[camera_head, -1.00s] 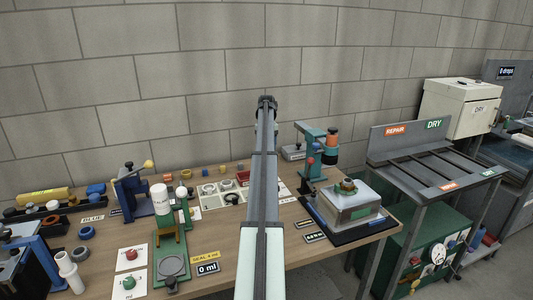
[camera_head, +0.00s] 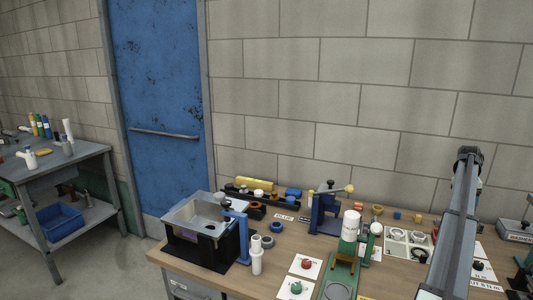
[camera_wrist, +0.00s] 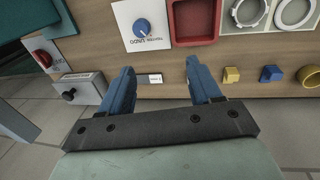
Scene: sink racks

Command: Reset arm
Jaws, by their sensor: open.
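My gripper (camera_wrist: 157,88) shows in the wrist view with two blue fingers spread apart and nothing between them. It is over the edge of the wooden workbench (camera_wrist: 180,97). In the head view my arm rises from the lower right, and its far end stands up in front of the block wall, above the bench. The fingers cannot be made out in the head view.
The workbench (camera_head: 215,270) carries a clear-topped tank (camera_head: 203,212), a blue press (camera_head: 325,212), a green stand with a white bottle (camera_head: 350,225) and several small rings and knobs. A blue door (camera_head: 155,100) and a grey side table (camera_head: 60,160) are at left.

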